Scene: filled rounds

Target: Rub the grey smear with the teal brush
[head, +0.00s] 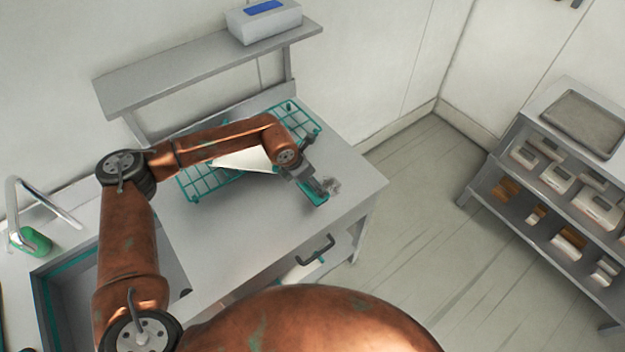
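My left gripper (317,187) reaches over the counter (240,240) near its right front corner and points down. It appears shut on the teal brush (320,199), whose teal edge shows just below the fingers, low at the counter top. The grip itself is partly hidden by the fingers. The grey smear (332,185) is a small dark patch on the counter, right beside the fingertips and brush; part of it may be hidden behind them. My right gripper is not in view.
A teal wire rack (198,184) with a white item (245,160) stands behind my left arm. A raised shelf (190,75) holds a grey box (264,22). A sink (75,285) and tap (12,215) are left. A separate shelf unit (560,190) stands right, across open floor.

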